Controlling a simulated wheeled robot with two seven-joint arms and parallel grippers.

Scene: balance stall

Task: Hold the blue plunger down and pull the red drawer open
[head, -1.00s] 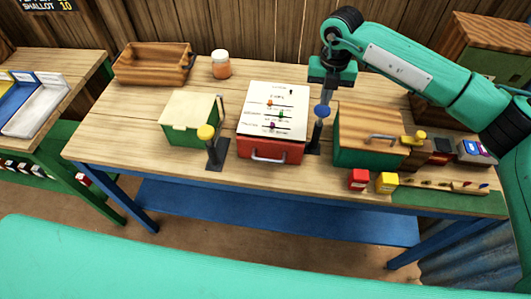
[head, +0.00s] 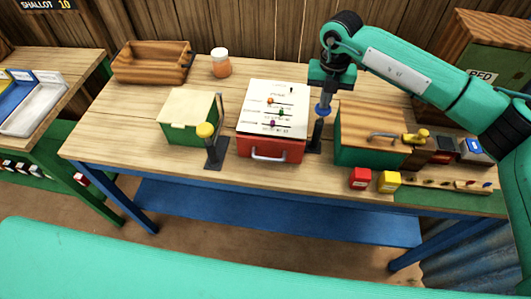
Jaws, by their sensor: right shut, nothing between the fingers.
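The blue plunger (head: 322,110) stands upright on a dark post at the right side of the red drawer box. My right gripper (head: 325,99) is shut and empty, pointing down with its fingertips at the top of the plunger; whether they press on it I cannot tell. The red drawer (head: 255,150) is closed under a white panel (head: 276,98) with coloured sliders. Its pale handle (head: 268,158) faces the front edge of the table and nothing holds it. My left gripper is not in view.
A yellow plunger (head: 205,131) and a green box (head: 187,118) stand left of the drawer. A green and wood box (head: 365,150) stands close on the right. Red (head: 360,178) and yellow (head: 389,181) blocks sit near the front edge. Clear table lies at front left.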

